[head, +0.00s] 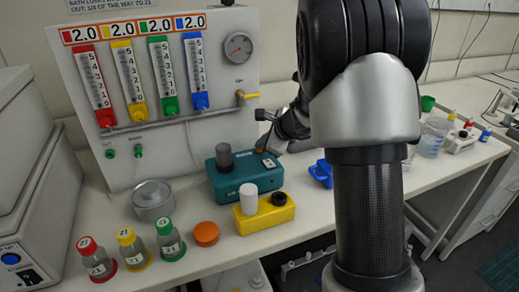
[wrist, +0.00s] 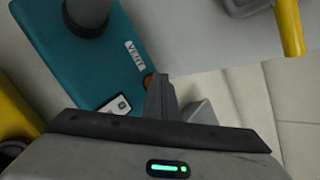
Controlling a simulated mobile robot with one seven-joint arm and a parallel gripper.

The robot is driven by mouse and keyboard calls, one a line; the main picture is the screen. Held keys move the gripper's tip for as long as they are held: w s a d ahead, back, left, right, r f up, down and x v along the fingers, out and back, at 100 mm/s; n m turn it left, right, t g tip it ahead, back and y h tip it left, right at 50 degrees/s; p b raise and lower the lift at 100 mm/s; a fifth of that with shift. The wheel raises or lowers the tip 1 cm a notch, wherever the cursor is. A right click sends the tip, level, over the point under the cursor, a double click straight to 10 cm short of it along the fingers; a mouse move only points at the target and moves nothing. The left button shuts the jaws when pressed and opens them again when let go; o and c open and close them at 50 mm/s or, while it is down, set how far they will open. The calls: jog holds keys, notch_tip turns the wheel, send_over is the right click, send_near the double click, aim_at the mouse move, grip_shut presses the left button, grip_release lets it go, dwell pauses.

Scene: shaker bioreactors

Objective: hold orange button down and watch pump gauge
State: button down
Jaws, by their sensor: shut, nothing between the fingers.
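The teal pump box (head: 232,184) stands on the bench with a grey cylinder on top. In the wrist view, its orange button (wrist: 148,82) shows beside a "VENT" label on the teal box (wrist: 75,50). My gripper (head: 264,144) is shut and empty, over the box's back right corner. In the wrist view, my gripper's fingertips (wrist: 161,78) overlap the right side of the button; I cannot tell whether they press it. The round gauge (head: 238,46) is on the upright panel; its reading is too small to tell.
A yellow block (head: 262,220) with a white cylinder and a black knob stands in front of the pump. An orange lid (head: 206,233) and several capped bottles are to the left. A yellow-handled valve (head: 246,95) juts from the panel. A blue holder (head: 321,173) is right of the pump.

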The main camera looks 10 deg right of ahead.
jog(key=shift+r+p, duration=0.45)
jog(key=shift+r, duration=0.3)
jog(key=shift+r+p, duration=2.05)
jog(key=shift+r, duration=0.45)
jog(key=shift+r, duration=0.1)
jog(key=s+a+r+n+g+y+p, duration=0.1)
jog(key=s+a+r+n, duration=0.2)
jog(key=s+r+n, duration=0.35)
jog(key=s+a+r+n+g+p, duration=0.1)
jog(key=s+a+r+n+p, duration=0.2)
jog(key=s+r, duration=0.55)
jog(key=s+d+n+h, duration=0.2)
jog(key=s+n, duration=0.4)
jog(key=s, duration=0.5)
jog(key=s+d+n+h+p, duration=0.1)
jog(key=s+d+n+h, duration=0.1)
jog(key=s+n, duration=0.5)
jog(key=s+d+r, duration=0.1)
jog(key=s, duration=0.2)
jog(key=shift+s+d+g+h, duration=0.3)
jog(key=shift+s+g, duration=0.1)
